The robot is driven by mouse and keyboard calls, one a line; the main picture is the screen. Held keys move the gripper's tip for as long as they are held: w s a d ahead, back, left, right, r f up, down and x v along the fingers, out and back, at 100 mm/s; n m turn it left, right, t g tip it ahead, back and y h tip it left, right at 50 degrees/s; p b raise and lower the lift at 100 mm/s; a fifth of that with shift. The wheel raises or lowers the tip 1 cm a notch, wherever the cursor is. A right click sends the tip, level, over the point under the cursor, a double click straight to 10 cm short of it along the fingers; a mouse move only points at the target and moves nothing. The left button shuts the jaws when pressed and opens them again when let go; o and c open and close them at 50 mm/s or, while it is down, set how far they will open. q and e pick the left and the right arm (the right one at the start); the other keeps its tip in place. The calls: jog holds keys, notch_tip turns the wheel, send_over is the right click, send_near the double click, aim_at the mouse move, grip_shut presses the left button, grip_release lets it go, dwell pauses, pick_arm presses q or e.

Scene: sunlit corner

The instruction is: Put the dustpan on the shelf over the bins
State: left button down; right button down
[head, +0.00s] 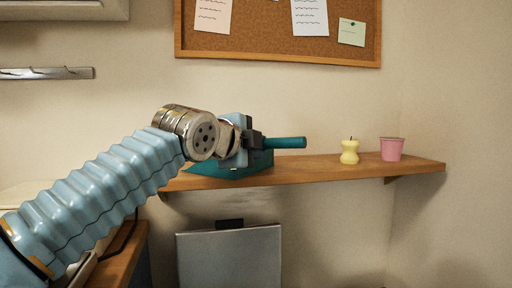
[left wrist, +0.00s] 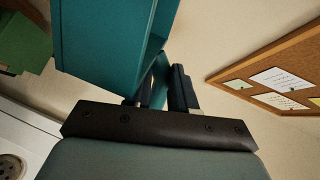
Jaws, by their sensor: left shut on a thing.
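The teal dustpan (head: 285,143) is at the left part of the wooden shelf (head: 310,172), its handle pointing right. Its pan (head: 228,173) is partly hidden by my gripper; whether it rests on the shelf or is just above it I cannot tell. My left gripper (head: 255,148) is shut on the dustpan near the base of its handle. In the left wrist view the teal dustpan (left wrist: 110,40) fills the upper middle, with the fingers (left wrist: 165,90) against it. One grey bin (head: 230,258) with a black tab stands below the shelf. My right gripper is not in view.
A corkboard (head: 270,45) hangs above. A metal rail (head: 45,73) is on the left wall.

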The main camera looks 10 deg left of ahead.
pick_arm(q)
jog(key=c, duration=0.9)
grip_release()
jog(key=shift+f, duration=0.1)
jog(key=shift+c, duration=0.2)
jog(key=b+v, duration=0.1)
jog(key=v, duration=1.1)
jog(key=shift+b, duration=0.3)
